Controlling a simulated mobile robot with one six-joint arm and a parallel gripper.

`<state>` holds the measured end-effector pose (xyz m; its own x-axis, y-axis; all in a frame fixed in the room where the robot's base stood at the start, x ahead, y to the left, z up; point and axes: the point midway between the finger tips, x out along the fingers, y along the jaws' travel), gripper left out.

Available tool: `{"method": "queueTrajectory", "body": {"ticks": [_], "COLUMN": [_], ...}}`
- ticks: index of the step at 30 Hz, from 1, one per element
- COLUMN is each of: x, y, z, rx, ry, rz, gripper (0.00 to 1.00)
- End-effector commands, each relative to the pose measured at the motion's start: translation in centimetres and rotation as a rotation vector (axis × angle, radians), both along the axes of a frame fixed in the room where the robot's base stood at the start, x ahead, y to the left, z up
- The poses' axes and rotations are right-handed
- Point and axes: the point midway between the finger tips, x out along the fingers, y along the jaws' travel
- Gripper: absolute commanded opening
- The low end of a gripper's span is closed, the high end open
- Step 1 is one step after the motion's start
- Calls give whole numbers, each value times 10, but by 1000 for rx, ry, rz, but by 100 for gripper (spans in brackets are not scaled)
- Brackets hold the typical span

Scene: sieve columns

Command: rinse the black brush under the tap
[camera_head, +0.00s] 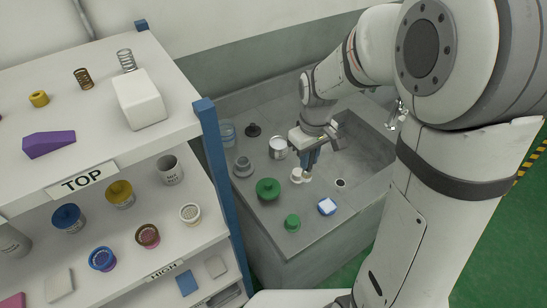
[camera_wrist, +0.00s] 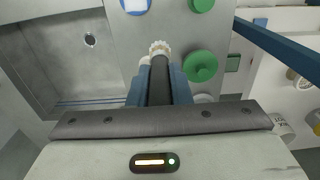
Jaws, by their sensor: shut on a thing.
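My gripper (camera_head: 309,163) is over the counter, left of the sink. In the wrist view its blue fingers (camera_wrist: 159,88) are shut on the black brush (camera_wrist: 159,78), which has a dark handle and a cream, ruffled end pointing away from me. The tap (camera_head: 400,112) is a chrome shape at the sink's far right, partly hidden behind my arm. The sink (camera_head: 365,150) is a grey basin with a round drain (camera_head: 340,183); the drain also shows in the wrist view (camera_wrist: 90,39). No water is visible.
A grey piece (camera_head: 242,168) is farther left. A shelf with a blue post (camera_head: 222,180) borders the counter.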

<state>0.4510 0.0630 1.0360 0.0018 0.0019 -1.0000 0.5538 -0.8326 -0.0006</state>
Motion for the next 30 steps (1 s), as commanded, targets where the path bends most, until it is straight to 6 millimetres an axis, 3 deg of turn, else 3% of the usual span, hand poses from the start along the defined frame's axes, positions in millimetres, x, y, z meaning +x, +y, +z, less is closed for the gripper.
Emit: {"method": "queueTrajectory", "body": {"ticks": [6,18,22,30], "x": [-2,-1,-1,-1], "y": [0,0,1,1], "z": [-38,-87,-97,-98], "rx": [-2,-1,0,-1], "ry": [8,7,2,1], "rz": [0,1,2,3], "gripper": [0,0,0,0]}}
